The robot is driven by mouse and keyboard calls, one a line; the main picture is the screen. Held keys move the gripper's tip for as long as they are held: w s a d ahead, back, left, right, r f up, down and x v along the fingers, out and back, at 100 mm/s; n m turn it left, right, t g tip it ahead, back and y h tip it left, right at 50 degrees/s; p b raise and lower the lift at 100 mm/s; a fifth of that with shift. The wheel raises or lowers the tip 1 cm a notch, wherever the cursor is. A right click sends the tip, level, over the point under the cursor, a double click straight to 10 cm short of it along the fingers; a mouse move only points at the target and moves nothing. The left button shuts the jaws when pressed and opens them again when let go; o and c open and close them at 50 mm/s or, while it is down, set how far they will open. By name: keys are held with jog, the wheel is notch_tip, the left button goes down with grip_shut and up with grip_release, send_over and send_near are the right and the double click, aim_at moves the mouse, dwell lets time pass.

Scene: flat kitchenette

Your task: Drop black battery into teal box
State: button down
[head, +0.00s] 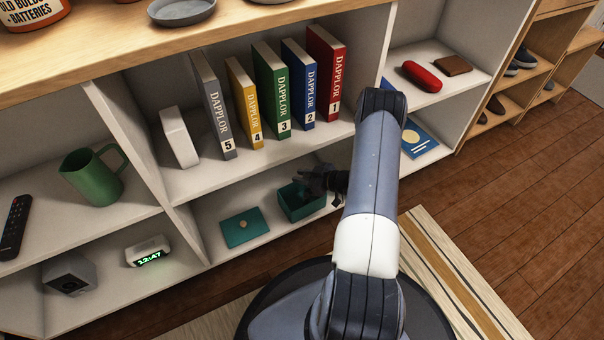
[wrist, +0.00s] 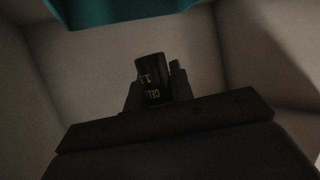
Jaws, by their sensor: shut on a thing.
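The teal box (head: 304,212) stands open-topped in the lower middle shelf compartment. Part of its teal side (wrist: 115,12) shows at the top edge of the wrist view. My gripper (head: 322,183) is at the box, over its right back part in the head view. In the wrist view it is shut on the black battery (wrist: 152,72), which has pale lettering and sits between the two fingers. The battery cannot be made out clearly in the head view. My gripper hides part of the box's rim and inside.
A flat teal lid-like piece with a small knob (head: 243,228) lies left of the box. The shelf board with several books (head: 270,100) is above, and a divider wall stands on each side. A digital clock (head: 148,252) is in the compartment to the left.

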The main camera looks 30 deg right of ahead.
jog(key=shift+f, duration=0.7)
jog(key=c, duration=1.1)
grip_release()
jog(key=shift+c, duration=0.2)
jog(key=p+v, duration=0.3)
jog(key=v, duration=0.8)
jog(key=shift+f, duration=0.1)
